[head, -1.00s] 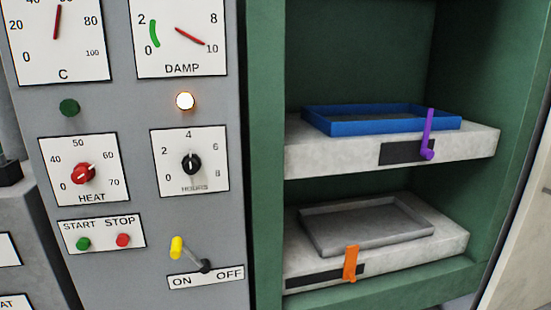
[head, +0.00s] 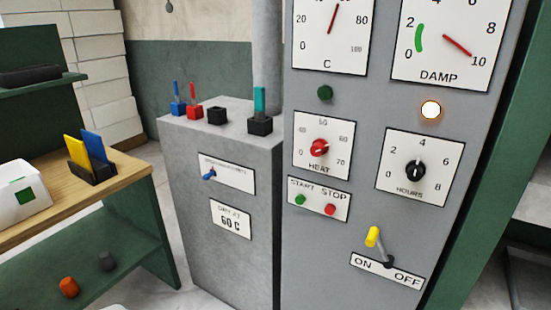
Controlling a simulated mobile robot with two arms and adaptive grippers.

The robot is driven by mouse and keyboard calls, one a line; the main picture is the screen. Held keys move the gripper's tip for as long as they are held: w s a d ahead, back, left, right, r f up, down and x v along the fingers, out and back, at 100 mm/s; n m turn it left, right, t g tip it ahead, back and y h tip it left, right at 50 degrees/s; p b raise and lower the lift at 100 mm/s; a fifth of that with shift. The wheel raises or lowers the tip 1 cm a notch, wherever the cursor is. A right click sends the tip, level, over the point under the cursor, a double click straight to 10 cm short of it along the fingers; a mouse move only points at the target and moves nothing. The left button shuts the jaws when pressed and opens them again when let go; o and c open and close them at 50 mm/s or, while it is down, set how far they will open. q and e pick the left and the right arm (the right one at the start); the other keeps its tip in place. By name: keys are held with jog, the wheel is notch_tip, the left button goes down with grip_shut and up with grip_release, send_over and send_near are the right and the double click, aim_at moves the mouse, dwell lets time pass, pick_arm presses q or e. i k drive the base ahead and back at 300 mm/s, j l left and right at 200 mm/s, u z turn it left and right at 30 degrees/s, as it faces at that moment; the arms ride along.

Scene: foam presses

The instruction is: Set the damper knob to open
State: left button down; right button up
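A small blue knob (head: 209,175) sits at the left part of a white label plate (head: 235,175) on the front of a low grey cabinet. The lettering on this plate is too small to read, so I cannot tell its setting or whether it is the damper knob. A DAMP gauge (head: 440,45) is on the tall grey panel at the right, its red needle near 10 and a green arc near 0 to 2. Neither of my grippers is in view.
The panel (head: 345,255) also carries a red HEAT knob (head: 319,148), a black HOURS knob (head: 414,170), START and STOP buttons, a lit lamp (head: 430,109) and a yellow-tipped lever (head: 373,237). A wooden-topped bench (head: 130,180) stands left, with floor between it and the cabinet.

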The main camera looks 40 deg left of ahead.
aim_at(207, 177)
jog(key=u, duration=1.75)
